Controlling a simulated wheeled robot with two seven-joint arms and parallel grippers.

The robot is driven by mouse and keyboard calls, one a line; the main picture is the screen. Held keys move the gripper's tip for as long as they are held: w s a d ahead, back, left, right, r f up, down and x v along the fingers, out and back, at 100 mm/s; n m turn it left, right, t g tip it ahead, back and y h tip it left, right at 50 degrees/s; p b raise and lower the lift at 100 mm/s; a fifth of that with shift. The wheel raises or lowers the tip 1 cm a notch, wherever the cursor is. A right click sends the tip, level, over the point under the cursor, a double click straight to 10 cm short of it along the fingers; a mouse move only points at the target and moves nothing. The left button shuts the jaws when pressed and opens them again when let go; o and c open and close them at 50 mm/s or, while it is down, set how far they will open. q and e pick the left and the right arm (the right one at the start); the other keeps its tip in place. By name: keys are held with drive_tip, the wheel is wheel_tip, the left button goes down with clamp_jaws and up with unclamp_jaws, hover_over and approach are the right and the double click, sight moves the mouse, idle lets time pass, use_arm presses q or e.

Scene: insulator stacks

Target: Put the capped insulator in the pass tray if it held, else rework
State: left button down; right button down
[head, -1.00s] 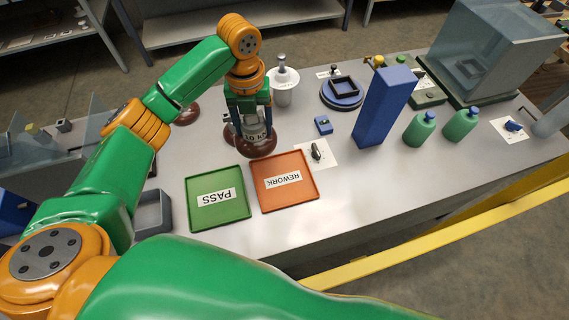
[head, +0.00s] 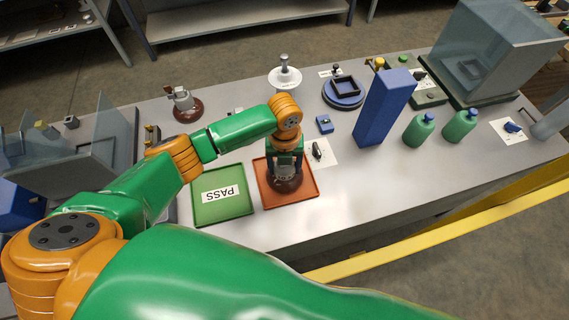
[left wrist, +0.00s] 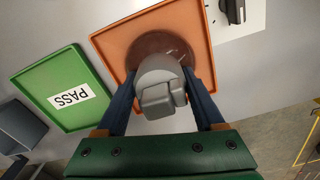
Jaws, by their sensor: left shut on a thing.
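My left gripper (head: 285,178) is shut on the capped insulator (head: 290,185), a brown disc with a grey metal cap. It is over the orange rework tray (head: 306,199); I cannot tell whether its disc touches the tray floor. In the left wrist view the fingers (left wrist: 165,98) sit on both sides of the grey cap (left wrist: 157,82), with the brown disc (left wrist: 150,46) beyond it inside the tray's outline. The rework label is hidden. The green pass tray (head: 240,210) lies empty to the left. My right gripper is not in view.
Another brown insulator with a grey fitting (head: 186,105) stands at the back left. A tall blue block (head: 384,108), green bottles (head: 420,130) and a black knob on a white card (head: 317,150) stand to the right. The table front is clear.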

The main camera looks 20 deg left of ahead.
use_arm(q)
drive_tip(key=shift+c, duration=2.2)
unclamp_jaws()
drive_tip(key=shift+f, duration=0.1)
drive_tip(key=o, duration=0.4)
drive_tip(key=shift+s, duration=0.1)
drive_tip(key=shift+o, duration=0.2)
wheel_tip(320, 180, up, 12)
drive_tip(key=shift+r, duration=0.25)
